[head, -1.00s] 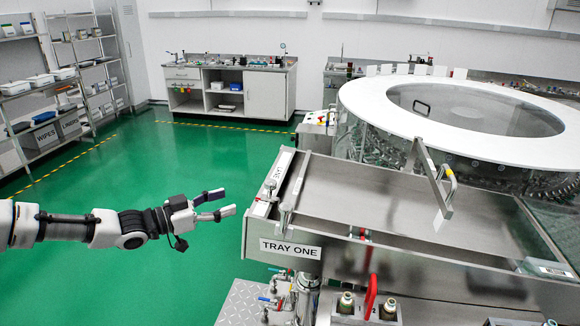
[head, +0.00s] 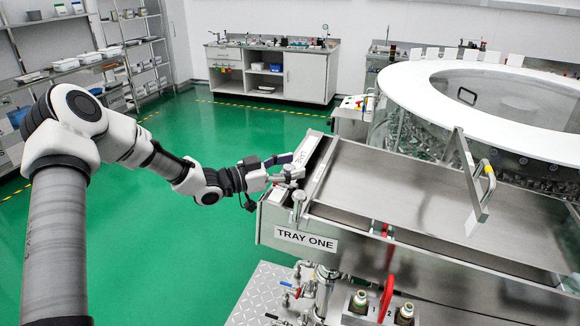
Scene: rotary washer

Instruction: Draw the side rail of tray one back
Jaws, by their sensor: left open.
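Tray one (head: 400,200) is a wide, flat stainless tray, with a "TRAY ONE" label (head: 306,240) on its front left face. Its side rail (head: 318,172) is a narrow metal strip along the tray's left edge. An upright post with a rounded top (head: 298,206) stands at the rail's near end. My left gripper (head: 291,167) is open at the outer left side of the rail, its fingers pointing right. The fingers overlap the fittings there, so I cannot tell whether they touch. My right gripper is not in view.
A raised metal bar with a yellow-marked handle (head: 482,178) stands over the tray's right part. The round washer with a white ring top (head: 420,78) is behind. A red lever (head: 386,298) and valves sit below the front. Green floor at left is clear.

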